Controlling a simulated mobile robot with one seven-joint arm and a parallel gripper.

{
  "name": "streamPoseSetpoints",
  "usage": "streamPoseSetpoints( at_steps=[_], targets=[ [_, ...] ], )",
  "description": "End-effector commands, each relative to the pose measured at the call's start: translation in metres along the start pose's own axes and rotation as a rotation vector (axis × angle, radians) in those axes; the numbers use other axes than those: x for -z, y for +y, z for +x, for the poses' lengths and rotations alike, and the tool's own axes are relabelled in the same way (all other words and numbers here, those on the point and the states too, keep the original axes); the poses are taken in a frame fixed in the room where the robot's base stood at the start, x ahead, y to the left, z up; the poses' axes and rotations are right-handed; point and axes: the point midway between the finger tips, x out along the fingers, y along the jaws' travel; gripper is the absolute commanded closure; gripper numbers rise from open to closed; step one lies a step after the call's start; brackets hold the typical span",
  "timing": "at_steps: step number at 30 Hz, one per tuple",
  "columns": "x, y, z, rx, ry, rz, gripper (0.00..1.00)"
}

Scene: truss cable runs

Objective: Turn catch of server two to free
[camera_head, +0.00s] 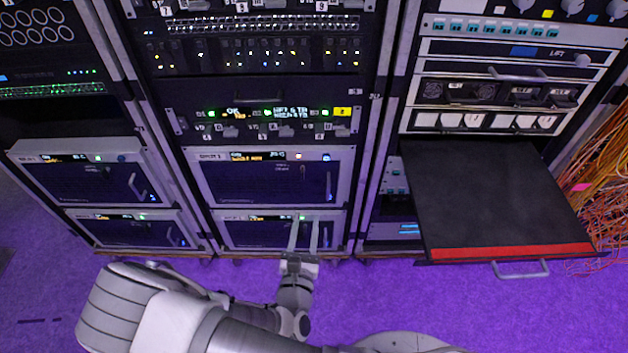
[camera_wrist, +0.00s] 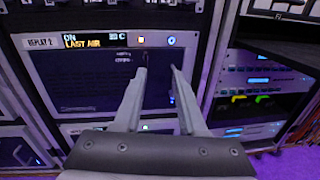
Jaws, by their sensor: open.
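Server two, labelled REPLAY 2 (camera_wrist: 85,85), is a light-framed unit with a dark front and a lit display. In the head view it appears to be the upper unit (camera_head: 245,181) of the middle rack's lower pair. A small catch-like mark (camera_head: 302,169) shows on its upper right front. It also shows faintly in the wrist view (camera_wrist: 151,47), above the fingertips; its turn is too small to tell. My gripper (camera_head: 304,220) is open and empty, its fingers pointing toward the rack. In the wrist view my gripper (camera_wrist: 158,70) overlaps the server's front; contact cannot be told.
A similar server (camera_head: 262,234) sits below. Another pair (camera_head: 85,183) stands in the left rack. A black shelf with a red edge (camera_head: 500,253) juts out at right. Orange cables (camera_head: 598,185) hang at far right. Purple floor (camera_head: 400,300) lies clear in front.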

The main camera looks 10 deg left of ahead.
Motion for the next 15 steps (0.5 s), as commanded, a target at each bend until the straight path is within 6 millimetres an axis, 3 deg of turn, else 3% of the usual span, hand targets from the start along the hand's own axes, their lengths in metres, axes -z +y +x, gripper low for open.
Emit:
streamPoseSetpoints(
  at_steps=[3,8,15],
  targets=[
    [0.022,0.012,-0.009,-0.095,0.015,-0.047,0.59],
    [0.030,0.017,-0.009,-0.134,0.023,-0.063,0.59],
    [0.032,0.021,0.026,-0.130,0.021,-0.061,0.59]
  ],
)
